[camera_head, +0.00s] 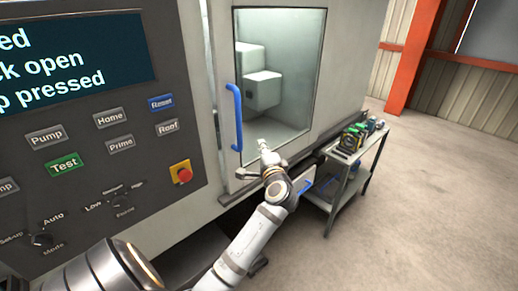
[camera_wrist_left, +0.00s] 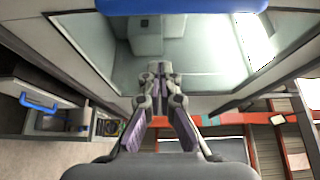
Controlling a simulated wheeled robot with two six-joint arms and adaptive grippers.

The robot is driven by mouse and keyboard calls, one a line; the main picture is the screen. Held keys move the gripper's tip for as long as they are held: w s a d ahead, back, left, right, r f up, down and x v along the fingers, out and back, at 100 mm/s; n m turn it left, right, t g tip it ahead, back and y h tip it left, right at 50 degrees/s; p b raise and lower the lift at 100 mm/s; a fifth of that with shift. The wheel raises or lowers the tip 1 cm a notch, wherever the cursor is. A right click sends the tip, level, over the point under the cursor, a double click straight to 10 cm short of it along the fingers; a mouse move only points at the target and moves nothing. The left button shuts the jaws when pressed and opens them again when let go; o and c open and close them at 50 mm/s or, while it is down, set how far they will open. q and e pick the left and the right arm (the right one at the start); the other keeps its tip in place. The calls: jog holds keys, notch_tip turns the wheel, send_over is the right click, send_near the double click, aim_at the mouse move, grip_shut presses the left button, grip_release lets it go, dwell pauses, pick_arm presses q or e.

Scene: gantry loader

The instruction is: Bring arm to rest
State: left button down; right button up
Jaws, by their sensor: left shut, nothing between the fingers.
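My left arm reaches up from the bottom of the head view, and its left gripper (camera_head: 262,144) is in front of the lower part of the machine's door window. In the left wrist view the gripper's fingertips (camera_wrist_left: 158,70) are together with nothing between them. The machine door (camera_head: 226,120) has a blue vertical handle (camera_head: 236,118), which is to the left of the gripper and apart from it in the head view. A blue bar also crosses the top of the left wrist view (camera_wrist_left: 180,5). My right gripper is not in view.
A control panel (camera_head: 85,125) with a red stop button (camera_head: 181,172) fills the left. A cart (camera_head: 345,178) carrying several small items stands right of the arm, near a drawer with a blue handle (camera_head: 306,187). Open floor (camera_head: 440,200) lies at the right.

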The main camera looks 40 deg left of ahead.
pick_arm(q)
notch_tip(320, 180, down, 21)
jog(key=w+d+m+h, duration=0.2)
jog(key=d+h, duration=0.1)
jog(key=h, duration=0.2)
jog(key=s+d+f+n+g+h, duration=0.15)
jog(key=s+f, duration=0.25)
jog(key=f, duration=0.6)
jog(key=s+d+f+g+h, duration=0.2)
jog(key=s+f+h, duration=0.1)
jog(key=f, duration=0.8)
jog(key=s+d+f+n+g+h, duration=0.2)
jog(key=s+d+f+n+g, duration=0.15)
jog(key=s+f, duration=1.25)
jog(key=s+d+f+n+g+h, duration=0.1)
jog(key=s+f, duration=0.3)
jog(key=s, duration=0.8)
jog(key=s+d+f+n+g+h, duration=0.1)
jog(key=s+f, duration=0.4)
jog(key=s, duration=0.7)
jog(key=shift+d+n+g, duration=0.4)
jog(key=shift+d+n, duration=0.45)
jog(key=shift+n, duration=0.35)
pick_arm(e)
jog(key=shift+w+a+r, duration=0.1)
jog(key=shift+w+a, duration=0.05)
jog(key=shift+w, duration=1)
